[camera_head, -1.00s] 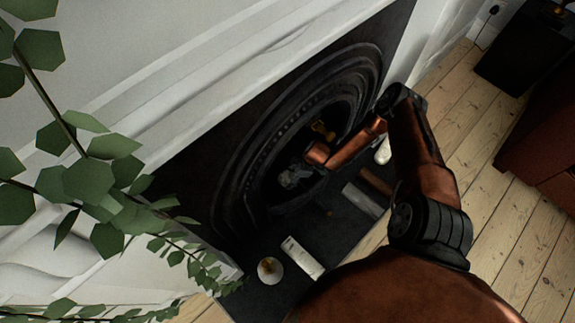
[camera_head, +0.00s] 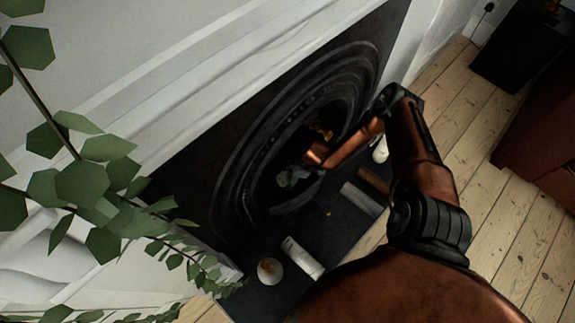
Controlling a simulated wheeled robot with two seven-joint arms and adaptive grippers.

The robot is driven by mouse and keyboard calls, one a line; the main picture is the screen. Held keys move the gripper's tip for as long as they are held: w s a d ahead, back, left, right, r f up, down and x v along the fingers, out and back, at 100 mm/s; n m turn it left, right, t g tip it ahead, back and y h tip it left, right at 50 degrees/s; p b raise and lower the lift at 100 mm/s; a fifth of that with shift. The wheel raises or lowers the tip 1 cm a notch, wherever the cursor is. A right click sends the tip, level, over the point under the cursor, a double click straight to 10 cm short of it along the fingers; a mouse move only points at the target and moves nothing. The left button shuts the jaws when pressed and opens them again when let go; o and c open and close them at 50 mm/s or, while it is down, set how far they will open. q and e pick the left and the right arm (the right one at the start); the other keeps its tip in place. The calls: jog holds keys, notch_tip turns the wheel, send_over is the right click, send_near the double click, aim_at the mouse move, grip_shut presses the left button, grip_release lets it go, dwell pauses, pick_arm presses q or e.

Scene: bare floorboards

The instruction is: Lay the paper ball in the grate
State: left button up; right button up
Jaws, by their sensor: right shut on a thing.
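The fireplace grate (camera_head: 268,202) sits inside the dark arched surround; its inside is in deep shadow and its bars are hard to make out. My right arm reaches in from the right, and my right gripper (camera_head: 297,173) is at the mouth of the opening. It is shut on a pale grey crumpled lump, the paper ball (camera_head: 284,180), in front of the dark opening. Whether the ball touches the grate, I cannot tell. The gripper's fingers are small and dark here. My left gripper is not in view.
On the dark hearth stand a small round dish (camera_head: 270,271), a white block (camera_head: 302,257) and a grey block (camera_head: 362,198). A yellow-orange thing (camera_head: 321,131) shows behind my wrist. Leaves (camera_head: 85,185) hang across the left.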

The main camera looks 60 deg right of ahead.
jog(key=shift+f, duration=0.3)
jog(key=o, duration=0.9)
jog(key=shift+o, duration=0.2)
jog(key=shift+r, duration=0.1)
